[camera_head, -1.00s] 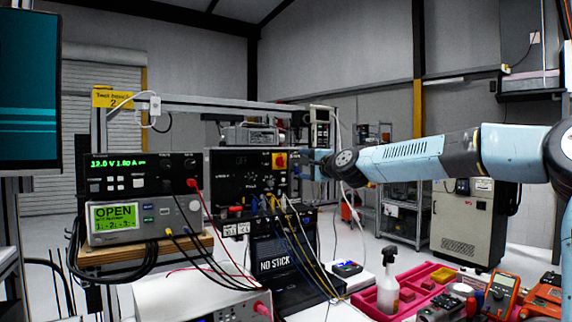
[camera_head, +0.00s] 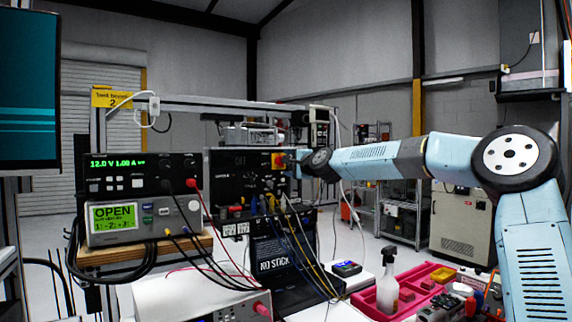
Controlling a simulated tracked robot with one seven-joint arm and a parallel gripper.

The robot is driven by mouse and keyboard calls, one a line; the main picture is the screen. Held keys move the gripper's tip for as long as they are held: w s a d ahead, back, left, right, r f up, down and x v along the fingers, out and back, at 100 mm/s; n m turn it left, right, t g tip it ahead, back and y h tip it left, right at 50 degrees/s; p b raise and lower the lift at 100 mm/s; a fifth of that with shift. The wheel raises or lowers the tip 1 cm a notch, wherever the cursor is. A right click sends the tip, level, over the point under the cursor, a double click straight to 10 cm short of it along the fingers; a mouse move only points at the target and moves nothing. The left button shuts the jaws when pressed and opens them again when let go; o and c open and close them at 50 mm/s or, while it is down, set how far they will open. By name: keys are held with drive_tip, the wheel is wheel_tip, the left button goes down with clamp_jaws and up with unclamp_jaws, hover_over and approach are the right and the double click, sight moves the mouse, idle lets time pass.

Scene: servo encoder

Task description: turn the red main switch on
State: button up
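The red main switch (camera_head: 278,160) is a small red knob on a yellow square plate, at the upper right of a black panel box (camera_head: 232,172) on the bench. My arm reaches in from the right, and my gripper (camera_head: 291,161) is at the switch's right side, very close to it. The gripper is small and dark in this view and partly merges with the panel. I cannot tell whether its fingers touch the knob or how far apart they are. The knob's exact turn angle is too small to read.
A power supply with green digits (camera_head: 140,172) and a meter reading OPEN (camera_head: 143,220) stand left of the panel. Several cables hang in front of it, above a laptop (camera_head: 285,255).

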drive_tip(key=shift+x, duration=1.55)
drive_tip(key=c, duration=1.1)
